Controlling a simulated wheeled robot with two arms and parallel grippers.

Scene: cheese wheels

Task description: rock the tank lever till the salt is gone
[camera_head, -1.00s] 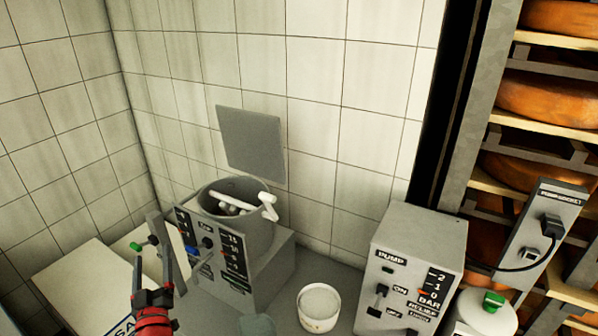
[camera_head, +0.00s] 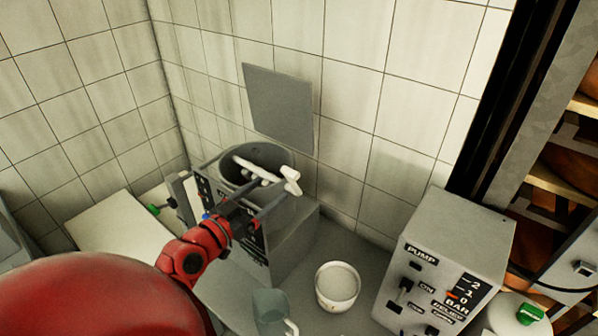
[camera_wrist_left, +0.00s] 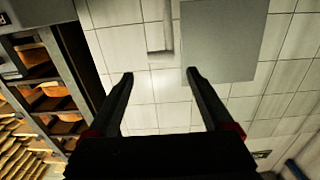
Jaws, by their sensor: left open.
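The grey round tank (camera_head: 278,155) stands open on a grey block against the tiled wall. Its white lever (camera_head: 290,180) crosses the opening, with a thicker handle end at the right rim. My left gripper (camera_head: 266,207) is in front of the tank, just below the handle end in the picture; I cannot tell whether it touches. In the left wrist view its two dark fingers (camera_wrist_left: 160,74) are apart with nothing clearly between them. A pale bar (camera_wrist_left: 158,30) shows beyond the tips; I cannot tell if it is the lever. Salt inside the tank cannot be made out. My right gripper is not seen.
A white bucket (camera_head: 338,288) with pale contents stands right of the tank block. A grey jug (camera_head: 270,306) is at the bottom. The pump box (camera_head: 452,250) is at the right, near the cheese rack (camera_head: 545,180). A grey plate (camera_head: 278,105) is on the wall behind.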

